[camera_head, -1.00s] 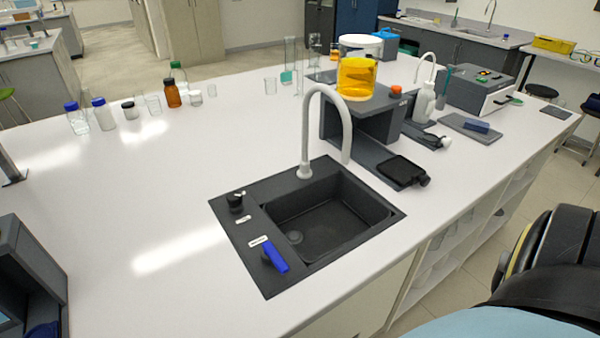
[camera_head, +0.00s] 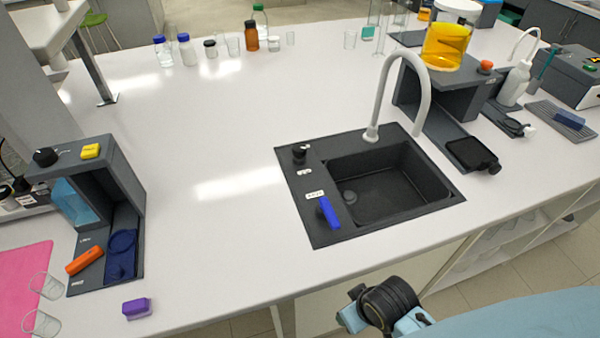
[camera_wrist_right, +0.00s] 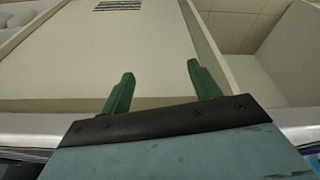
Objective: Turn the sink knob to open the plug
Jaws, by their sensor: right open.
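The dark sink (camera_head: 440,203) is set into the white bench, with a drain at the left of its basin. On its left rim are a round black knob (camera_head: 299,154) and, nearer the front edge, a blue lever-shaped knob (camera_head: 329,212). Small white labels beside them are too small to read. My right gripper (camera_wrist_right: 160,86) is open and empty, its two green fingers apart in front of pale cabinet panels. In the head view part of my right arm shows at the bottom, below the bench's front edge, apart from both knobs. My left gripper is not in view.
A white curved faucet (camera_head: 372,132) stands behind the basin. A dark stand (camera_head: 440,90) carries a yellow-filled container (camera_head: 447,47) to the right. Another dark device (camera_head: 120,180) and a purple block (camera_head: 137,308) are at left. The bench left of the sink is clear.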

